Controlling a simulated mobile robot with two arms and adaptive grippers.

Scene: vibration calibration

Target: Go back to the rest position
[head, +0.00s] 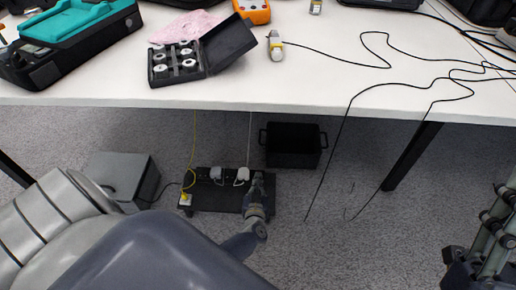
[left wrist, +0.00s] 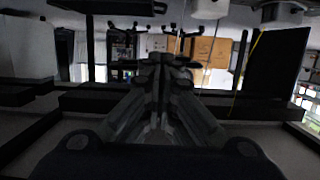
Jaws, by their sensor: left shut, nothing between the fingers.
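My left arm comes in from the lower left in the head view. My left gripper (head: 257,186) is in front of the table's front edge, over the right end of a black power strip base as the picture shows it. Its fingers are shut with nothing between them. In the left wrist view the closed fingers (left wrist: 162,65) point forward, with white plugs beyond them. Part of my right gripper (head: 468,262) shows at the lower right edge of the head view; its fingertips are not clear.
A white table (head: 300,83) spans the top. It bears an open black case (head: 215,58), a yellow-white device (head: 276,46), an orange meter (head: 252,11) and loose black cables. Below are a grey box (head: 124,178), a black bin (head: 293,145) and a power strip (head: 212,200).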

